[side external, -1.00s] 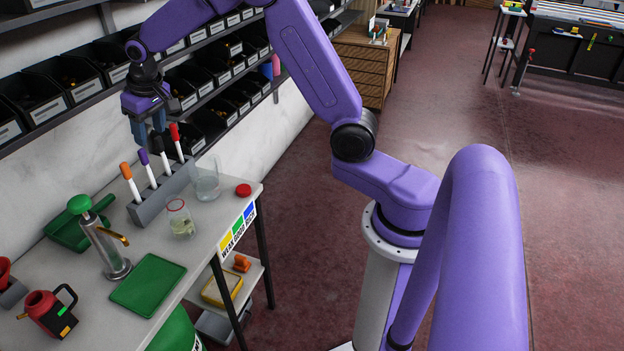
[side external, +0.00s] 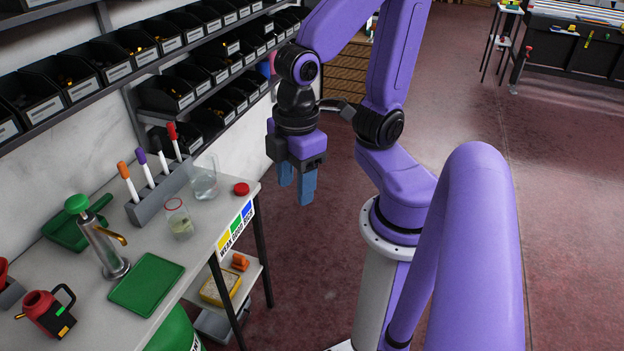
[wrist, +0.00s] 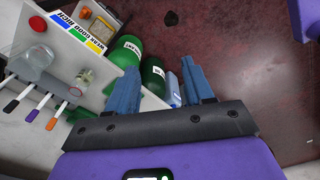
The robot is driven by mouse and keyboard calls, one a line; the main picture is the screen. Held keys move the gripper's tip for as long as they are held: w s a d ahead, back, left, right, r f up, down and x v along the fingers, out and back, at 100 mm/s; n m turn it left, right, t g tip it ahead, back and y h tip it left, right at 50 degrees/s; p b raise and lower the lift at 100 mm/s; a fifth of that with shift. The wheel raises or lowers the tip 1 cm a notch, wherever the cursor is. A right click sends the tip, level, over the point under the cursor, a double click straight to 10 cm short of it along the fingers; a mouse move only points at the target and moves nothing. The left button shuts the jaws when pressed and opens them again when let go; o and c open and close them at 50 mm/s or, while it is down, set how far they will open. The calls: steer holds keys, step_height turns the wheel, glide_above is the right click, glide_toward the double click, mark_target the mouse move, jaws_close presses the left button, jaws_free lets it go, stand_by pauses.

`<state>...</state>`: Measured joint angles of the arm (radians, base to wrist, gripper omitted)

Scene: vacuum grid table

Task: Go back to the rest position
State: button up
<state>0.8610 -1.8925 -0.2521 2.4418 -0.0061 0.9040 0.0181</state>
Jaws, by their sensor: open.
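My gripper (side external: 296,186) hangs in the air to the right of the table's end, in front of my arm's column, with its blue fingers pointing down. Its fingers are apart with nothing between them. In the wrist view my gripper (wrist: 163,92) shows both blue fingers spread, with the floor and some green containers beyond them. The table (side external: 70,290) is to the left, clear of the fingers.
A grey rack (side external: 160,195) holds several markers. A clear beaker (side external: 205,180), a small glass (side external: 179,222) and a red cap (side external: 242,189) stand near the table's end. Shelves with black bins (side external: 165,95) line the wall. The floor (side external: 560,200) on the right is open.

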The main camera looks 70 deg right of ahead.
steer(key=shift+s+d+f+n, duration=0.15)
steer(key=shift+s+d+n, duration=0.15)
steer(key=shift+s, duration=0.35)
steer(key=shift+s+d+f+n, duration=0.2)
steer(key=shift+s+d, duration=0.2)
steer(key=shift+s, duration=0.25)
steer(key=shift+r, duration=0.1)
